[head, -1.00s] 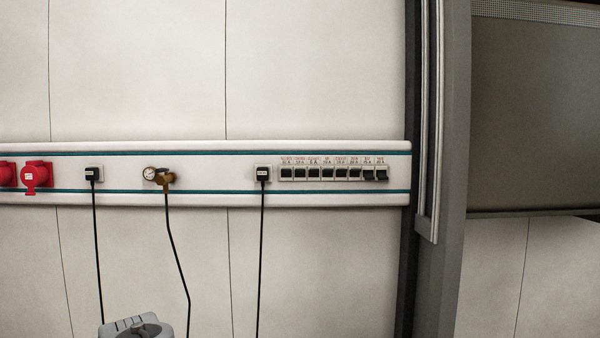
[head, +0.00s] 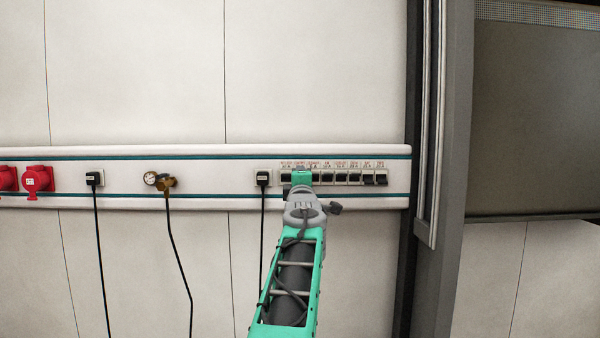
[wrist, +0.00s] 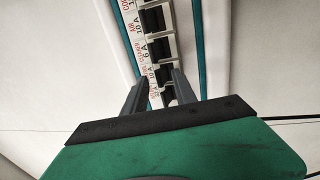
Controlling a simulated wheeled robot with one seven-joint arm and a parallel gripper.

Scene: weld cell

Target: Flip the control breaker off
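The breaker row (head: 341,178) is a line of dark switches with small labels above them, on the white wall rail. My gripper (head: 301,177) is in front of its left part, around the second switch, and hides some of the row. In the wrist view my gripper (wrist: 159,80) is open, with its two grey fingers apart on either side of the row. A dark switch (wrist: 163,75) beside a "10 A" label shows between the fingertips; its name is too small to read surely. I cannot tell whether a finger touches it.
A black plug (head: 262,177) with a hanging cable sits just left of the row. Further left are a gauge with a brass fitting (head: 165,183), another black plug (head: 95,178) and red sockets (head: 38,180). A grey post (head: 440,180) stands to the right.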

